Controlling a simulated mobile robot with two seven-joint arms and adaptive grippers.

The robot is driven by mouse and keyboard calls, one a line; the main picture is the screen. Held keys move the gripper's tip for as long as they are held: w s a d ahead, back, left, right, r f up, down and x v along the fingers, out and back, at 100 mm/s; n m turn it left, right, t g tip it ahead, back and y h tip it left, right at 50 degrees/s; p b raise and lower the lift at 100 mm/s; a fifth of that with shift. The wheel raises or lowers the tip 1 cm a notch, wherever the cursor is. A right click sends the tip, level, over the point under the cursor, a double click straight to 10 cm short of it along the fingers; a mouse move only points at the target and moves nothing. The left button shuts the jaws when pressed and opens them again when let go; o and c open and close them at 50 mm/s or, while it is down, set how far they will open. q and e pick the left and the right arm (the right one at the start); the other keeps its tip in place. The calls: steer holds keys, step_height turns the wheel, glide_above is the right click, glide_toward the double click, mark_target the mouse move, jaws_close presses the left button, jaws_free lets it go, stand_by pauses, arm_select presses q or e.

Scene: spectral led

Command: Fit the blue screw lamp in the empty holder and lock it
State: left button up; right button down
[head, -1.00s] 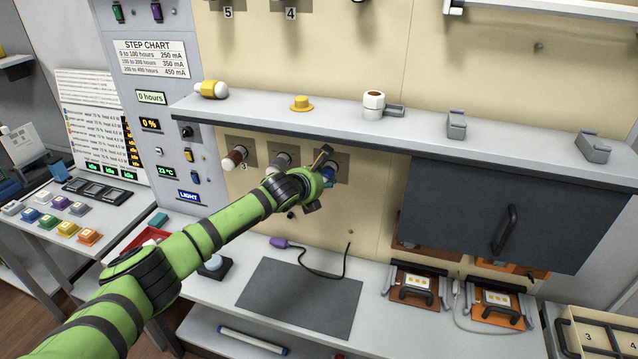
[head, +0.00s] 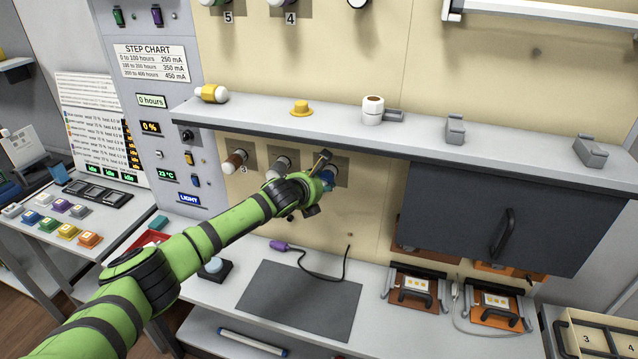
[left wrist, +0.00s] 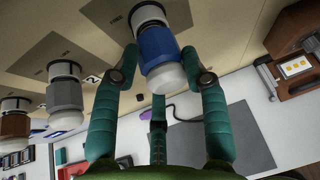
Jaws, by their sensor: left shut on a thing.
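The blue screw lamp (left wrist: 158,52) has a blue ribbed body and a white domed end. In the left wrist view its far end meets a pale round holder ring (left wrist: 148,15) on a grey plate on the wall panel; how deep it sits cannot be told. My left gripper (left wrist: 160,66) is shut on it, with green fingers on either side and another below. In the head view my left gripper (head: 318,183) is at the wall under the shelf and hides most of the lamp (head: 328,180). My right gripper is not in view.
A grey lamp (head: 279,166) and a brown lamp (head: 235,161) sit in holders to the left. The shelf (head: 345,125) runs just above my gripper. A dark hinged cover (head: 460,215) hangs to the right.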

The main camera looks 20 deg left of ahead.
arm_select(q)
steer(key=shift+d+r, duration=0.1)
steer(key=shift+r, duration=0.1)
steer(key=o, duration=1.1)
steer(key=shift+o, duration=0.7)
steer(key=shift+w+f, duration=0.2)
steer(key=shift+w, duration=0.05)
steer(key=shift+s, duration=0.1)
steer(key=v, duration=1.2)
